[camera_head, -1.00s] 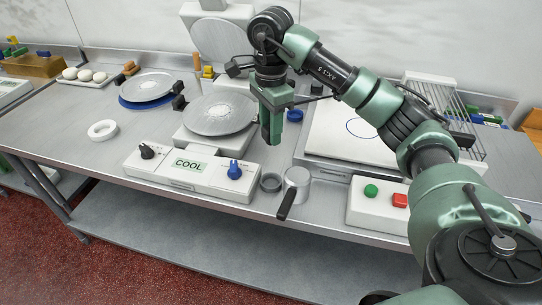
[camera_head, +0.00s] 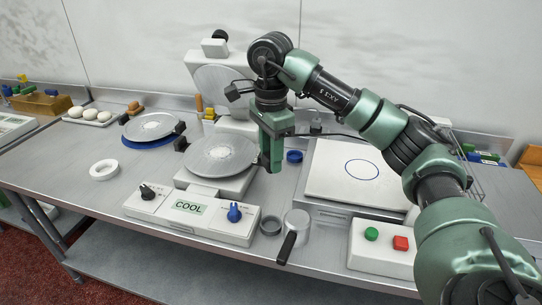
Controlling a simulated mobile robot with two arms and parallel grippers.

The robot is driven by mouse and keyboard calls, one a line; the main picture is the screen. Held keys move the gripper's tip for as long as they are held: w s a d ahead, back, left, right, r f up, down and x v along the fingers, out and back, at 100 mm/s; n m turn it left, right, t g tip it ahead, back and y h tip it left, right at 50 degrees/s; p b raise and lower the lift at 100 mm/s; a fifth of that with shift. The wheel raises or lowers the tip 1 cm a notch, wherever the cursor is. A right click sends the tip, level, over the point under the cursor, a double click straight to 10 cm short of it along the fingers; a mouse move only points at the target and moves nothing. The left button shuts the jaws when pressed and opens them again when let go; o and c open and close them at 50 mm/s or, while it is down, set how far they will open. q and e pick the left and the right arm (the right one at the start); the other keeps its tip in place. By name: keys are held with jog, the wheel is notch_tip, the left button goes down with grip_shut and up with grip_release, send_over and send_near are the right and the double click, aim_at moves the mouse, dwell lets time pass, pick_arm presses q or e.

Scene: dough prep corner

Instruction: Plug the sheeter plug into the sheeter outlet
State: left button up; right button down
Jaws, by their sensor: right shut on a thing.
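My right gripper (camera_head: 272,158) points down, above the bench between the round press plate and the white board. It is shut; the thing between its fingers, taken to be the sheeter plug, is mostly hidden by them. A thin dark cable (camera_head: 345,135) runs from behind the gripper to the right, behind my arm. A small dark piece (camera_head: 316,127) stands near the back wall beside this cable; I cannot tell whether it is the outlet. No sheeter outlet is clearly visible. My left gripper is out of view.
A press with a COOL panel (camera_head: 188,207) and round plate (camera_head: 220,154) stands left of the gripper. A white board (camera_head: 335,185) with a blue circle and a box with green and red buttons (camera_head: 365,258) are right.

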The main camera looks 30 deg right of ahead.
jog(key=shift+r, duration=0.1)
jog(key=shift+r+p, duration=1.2)
jog(key=shift+p, duration=0.05)
jog(key=shift+r, duration=0.1)
jog(key=shift+r+p, duration=1.45)
jog(key=shift+s, duration=0.1)
jog(key=s+a, duration=0.7)
jog(key=s, duration=0.4)
jog(key=shift+s+a, duration=0.15)
jog(key=shift+s, duration=0.2)
jog(key=shift+f, duration=0.1)
